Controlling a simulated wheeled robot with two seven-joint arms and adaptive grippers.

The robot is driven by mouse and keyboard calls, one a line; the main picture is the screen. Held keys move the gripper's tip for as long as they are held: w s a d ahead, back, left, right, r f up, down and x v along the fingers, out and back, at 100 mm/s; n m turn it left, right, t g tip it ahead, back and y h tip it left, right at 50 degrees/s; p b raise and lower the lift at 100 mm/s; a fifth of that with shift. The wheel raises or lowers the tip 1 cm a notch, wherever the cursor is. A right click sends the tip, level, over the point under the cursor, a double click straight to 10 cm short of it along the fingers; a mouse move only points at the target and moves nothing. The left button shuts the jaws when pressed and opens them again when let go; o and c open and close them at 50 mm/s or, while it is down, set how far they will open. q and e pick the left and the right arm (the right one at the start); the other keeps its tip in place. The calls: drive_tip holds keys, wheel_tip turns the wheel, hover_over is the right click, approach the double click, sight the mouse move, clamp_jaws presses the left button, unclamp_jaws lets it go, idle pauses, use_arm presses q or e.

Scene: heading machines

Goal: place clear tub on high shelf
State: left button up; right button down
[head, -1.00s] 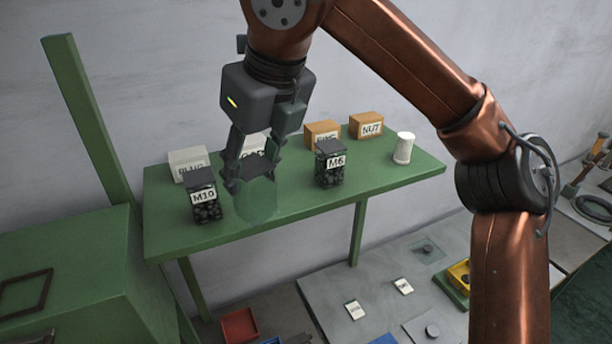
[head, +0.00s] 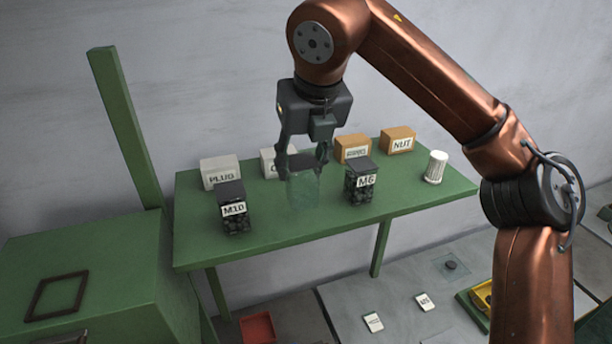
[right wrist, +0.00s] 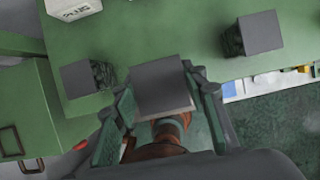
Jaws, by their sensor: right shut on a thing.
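The clear tub (head: 302,190) is see-through with a dark square lid. My right gripper (head: 302,160) points down and is shut on its upper part. The tub is upright at the green high shelf (head: 270,228), in the gap between the M10 tub (head: 234,210) and the M6 tub (head: 361,185), apart from both. I cannot tell whether its base touches the shelf. In the right wrist view the grey lid (right wrist: 163,88) sits between the fingers of my right gripper (right wrist: 163,112), and the tub's body is mostly hidden. My left gripper is not in view.
Behind stand a PLUG box (head: 220,172), a partly hidden pale box (head: 271,162), a brown box (head: 352,148) and a NUT box (head: 398,140). A white ribbed cup (head: 436,167) stands at the right end. A green post (head: 125,130) rises at the left.

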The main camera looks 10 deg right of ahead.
sight(305, 183)
drive_tip(key=shift+w+d+f, duration=0.25)
drive_tip(key=shift+w+f, duration=0.15)
drive_tip(key=shift+f, duration=0.1)
drive_tip(key=shift+w+d+f, duration=0.2)
drive_tip(key=shift+w+f, duration=0.15)
drive_tip(key=shift+f, duration=0.1)
drive_tip(key=f+p, duration=0.2)
drive_tip(key=shift+w+f, duration=0.2)
drive_tip(key=shift+f, duration=0.2)
drive_tip(key=shift+d+f, duration=0.1)
drive_tip(key=shift+f, duration=0.3)
drive_tip(key=shift+f, duration=0.1)
drive_tip(key=c, duration=1.6)
unclamp_jaws()
drive_tip(key=shift+f, duration=0.1)
drive_tip(key=o, duration=0.4)
